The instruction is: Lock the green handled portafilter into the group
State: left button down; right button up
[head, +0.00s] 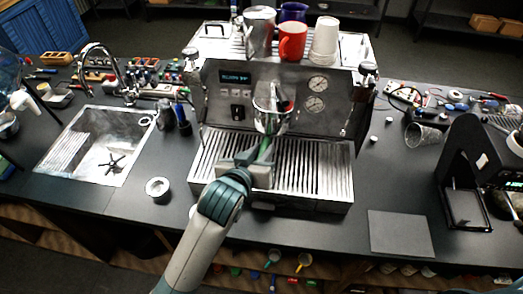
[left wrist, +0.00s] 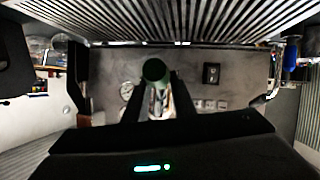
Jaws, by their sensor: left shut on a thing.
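The espresso machine (head: 300,125) stands at the middle of the counter, with its group (head: 271,105) at the front centre. The green handled portafilter (head: 265,150) is at the group, its handle pointing down toward me. Whether it is seated or turned in the group cannot be made out. My left gripper (head: 258,165) is shut on the handle, above the drip tray (head: 325,175). In the left wrist view, the round green handle end (left wrist: 154,71) shows between the two dark fingers (left wrist: 158,98). My right gripper is not in view.
Cups (head: 292,42) and a metal pitcher (head: 260,30) stand on top of the machine. A sink (head: 100,145) is at the left and a small metal basket (head: 158,187) lies on the counter. A dark mat (head: 400,233) and a black grinder-like device (head: 475,165) are at the right.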

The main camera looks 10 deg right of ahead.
pick_arm(q)
jog(key=shift+d, duration=0.15)
jog(key=shift+s+d+r+n+t+y, duration=0.1)
jog(key=shift+s+d+n+t+y, duration=0.25)
jog(key=shift+d+n+y, duration=0.35)
jog(key=shift+w+a, duration=0.1)
jog(key=shift+a, duration=0.05)
jog(key=c, duration=1.4)
grip_release()
jog(key=v, duration=1.2)
